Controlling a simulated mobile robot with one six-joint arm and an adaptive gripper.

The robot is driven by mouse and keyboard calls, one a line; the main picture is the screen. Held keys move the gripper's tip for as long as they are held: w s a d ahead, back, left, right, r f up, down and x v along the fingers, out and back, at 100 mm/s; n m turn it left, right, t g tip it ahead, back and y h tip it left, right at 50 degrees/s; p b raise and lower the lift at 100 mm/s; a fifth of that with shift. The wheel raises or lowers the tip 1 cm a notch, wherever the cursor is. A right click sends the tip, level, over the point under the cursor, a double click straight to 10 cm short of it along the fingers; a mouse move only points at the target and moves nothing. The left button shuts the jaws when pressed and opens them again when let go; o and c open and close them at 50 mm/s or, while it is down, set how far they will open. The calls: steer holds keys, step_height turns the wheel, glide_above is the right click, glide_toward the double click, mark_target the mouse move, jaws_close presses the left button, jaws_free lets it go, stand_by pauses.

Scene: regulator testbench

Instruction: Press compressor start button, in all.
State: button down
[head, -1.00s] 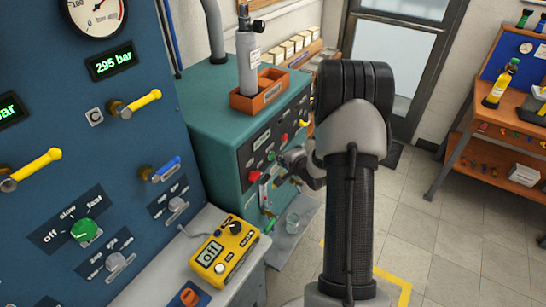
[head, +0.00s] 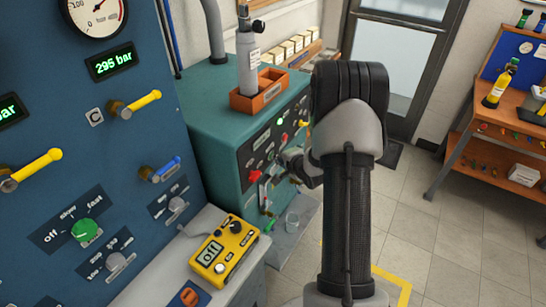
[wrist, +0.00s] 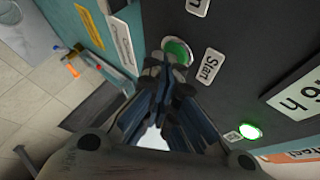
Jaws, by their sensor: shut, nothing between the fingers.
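The green compressor start button (wrist: 178,51) shows in the wrist view, with a label reading "Start" beside it. My gripper (wrist: 165,72) is shut and empty, and its fingertips overlap the lower edge of the button in this view. I cannot tell whether they touch it. In the head view my gripper (head: 283,160) is at the front panel of the teal compressor cabinet (head: 215,150), partly hidden by my arm.
A second green light or button (wrist: 250,131) and a white-labelled display sign (wrist: 300,98) are on the same panel. A yellow meter (head: 224,251) lies on the grey bench at the left. An orange box (head: 258,90) stands on the cabinet.

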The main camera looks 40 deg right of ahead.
steer(key=shift+s+d, duration=0.3)
steer(key=shift+s, duration=0.5)
steer(key=shift+p, duration=0.3)
steer(key=shift+s+d+p, duration=0.2)
steer(key=shift+s+d, duration=0.1)
steer(key=shift+s, duration=0.45)
steer(key=shift+s+d+p, duration=0.25)
steer(key=shift+s+d, duration=0.1)
steer(key=shift+s, duration=0.45)
steer(key=shift+s+d+p, duration=0.2)
steer(key=shift+s+d, duration=0.1)
steer(key=shift+s, duration=0.45)
